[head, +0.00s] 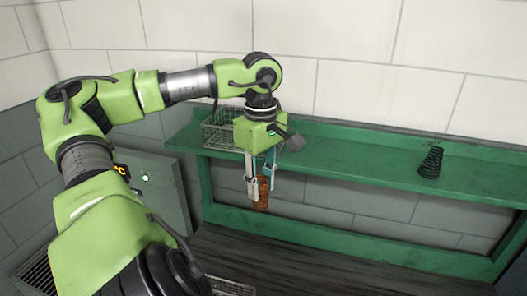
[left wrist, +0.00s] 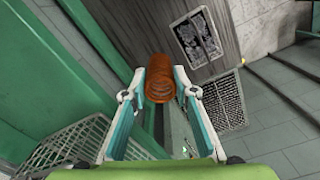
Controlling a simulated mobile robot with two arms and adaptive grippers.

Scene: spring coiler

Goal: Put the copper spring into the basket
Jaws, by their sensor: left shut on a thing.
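The copper spring (head: 262,194) is an orange-brown coil hanging below my left gripper (head: 261,181) in the head view. The left gripper is shut on it and holds it in the air in front of the green shelf. In the left wrist view the copper spring (left wrist: 160,82) sits between the two fingertips of the left gripper (left wrist: 158,80). A wire basket (head: 219,128) stands on the shelf's left end, behind and to the left of the gripper. A wire mesh basket also shows at lower left in the left wrist view (left wrist: 68,150). My right gripper is in neither view.
A black conical spring (head: 431,162) stands on the right part of the green shelf (head: 350,160). A dark ribbed surface (head: 290,262) lies below. A grey wall box (head: 155,190) is at left. The shelf between the left gripper and the black spring is clear.

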